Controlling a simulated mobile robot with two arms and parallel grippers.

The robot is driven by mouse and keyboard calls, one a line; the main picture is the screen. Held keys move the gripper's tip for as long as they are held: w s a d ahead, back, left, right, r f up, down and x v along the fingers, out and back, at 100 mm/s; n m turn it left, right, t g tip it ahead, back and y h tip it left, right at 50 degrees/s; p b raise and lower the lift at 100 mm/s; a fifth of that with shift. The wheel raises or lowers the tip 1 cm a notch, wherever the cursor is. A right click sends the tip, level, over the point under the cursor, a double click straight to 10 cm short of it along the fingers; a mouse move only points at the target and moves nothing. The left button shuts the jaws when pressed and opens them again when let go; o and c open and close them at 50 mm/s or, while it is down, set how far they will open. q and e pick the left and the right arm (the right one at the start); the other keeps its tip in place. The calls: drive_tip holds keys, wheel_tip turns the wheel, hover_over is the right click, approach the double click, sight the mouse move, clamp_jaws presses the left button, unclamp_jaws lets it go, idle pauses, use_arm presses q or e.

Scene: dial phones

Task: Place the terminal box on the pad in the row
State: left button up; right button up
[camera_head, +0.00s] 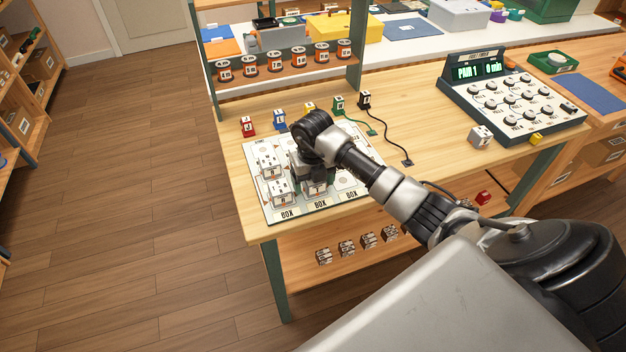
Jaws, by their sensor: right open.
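A white board (320,205) with pads in rows and "BOX" labels along its front edge lies on the wooden table. White terminal boxes stand on its left part, one further back (268,164) and one nearer the front (279,193). My right gripper (314,180) points down over the middle of the board. It is open, around or just above another white box (315,189) in the front row. The gripper and wrist hide most of that box and the pads behind it. I cannot tell whether the fingers touch it. My left gripper is not in view.
A shelf with round spools (297,60) rises at the back.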

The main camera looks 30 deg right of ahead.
drive_tip(key=shift+r, duration=0.3)
wheel_tip(320, 180, up, 12)
drive_tip(key=b, duration=0.1)
drive_tip(key=shift+f, duration=0.15)
